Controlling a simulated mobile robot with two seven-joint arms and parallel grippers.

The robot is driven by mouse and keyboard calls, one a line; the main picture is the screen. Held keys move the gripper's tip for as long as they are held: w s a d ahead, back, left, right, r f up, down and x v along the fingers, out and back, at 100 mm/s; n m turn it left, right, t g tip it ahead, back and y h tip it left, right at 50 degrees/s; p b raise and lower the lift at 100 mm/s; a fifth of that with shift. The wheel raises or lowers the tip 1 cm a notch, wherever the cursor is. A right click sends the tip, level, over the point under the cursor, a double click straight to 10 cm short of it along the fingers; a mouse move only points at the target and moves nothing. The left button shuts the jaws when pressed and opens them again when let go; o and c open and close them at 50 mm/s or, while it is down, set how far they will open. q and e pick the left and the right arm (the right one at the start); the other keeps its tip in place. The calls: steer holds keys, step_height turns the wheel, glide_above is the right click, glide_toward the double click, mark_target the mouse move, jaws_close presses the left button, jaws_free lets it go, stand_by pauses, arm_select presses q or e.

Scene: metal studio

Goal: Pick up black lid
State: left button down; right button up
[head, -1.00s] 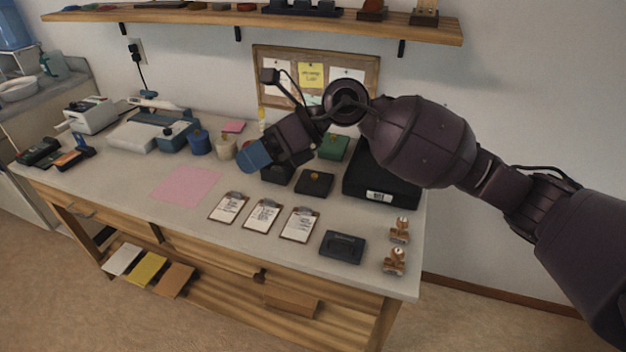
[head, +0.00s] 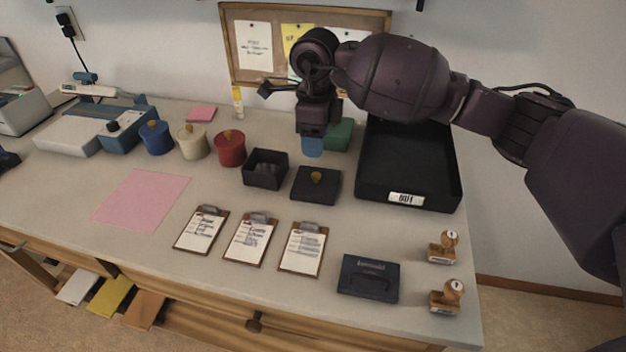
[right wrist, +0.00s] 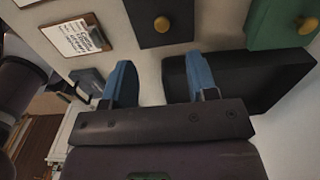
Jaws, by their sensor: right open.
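The black lid (head: 316,184) lies flat on the table, a dark square with a small brass knob on top. The right wrist view shows it too (right wrist: 160,36), with its round gold knob, beyond the fingertips. My right gripper (head: 312,150) points down above and just behind the lid, apart from it. In the right wrist view its two blue fingers (right wrist: 160,78) are spread wide with nothing between them. An open black box (head: 265,169) stands just left of the lid. My left gripper is not in view.
A black tray (head: 450,190) stands right of the lid, and a green box (head: 340,134) behind it. Red (head: 229,148), cream and blue lidded pots stand to the left. Several clipboards (head: 302,247), a dark case (head: 368,279) and two stamps (head: 443,247) lie in front.

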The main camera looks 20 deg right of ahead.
glide_above(316, 174)
step_height(316, 174, down, 4)
steer(key=shift+s+a+f+b, duration=0.1)
steer(key=shift+a+f+b, duration=0.05)
steer(key=shift+b, duration=0.2)
steer(key=shift+f, duration=0.3)
step_height(316, 174, down, 4)
steer(key=shift+f+b, duration=0.25)
steer(key=shift+b, duration=0.5)
steer(key=shift+f, duration=0.2)
steer(key=shift+r, duration=0.15)
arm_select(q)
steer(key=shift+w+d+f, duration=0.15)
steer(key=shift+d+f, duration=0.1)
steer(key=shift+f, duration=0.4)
arm_select(e)
jaws_close()
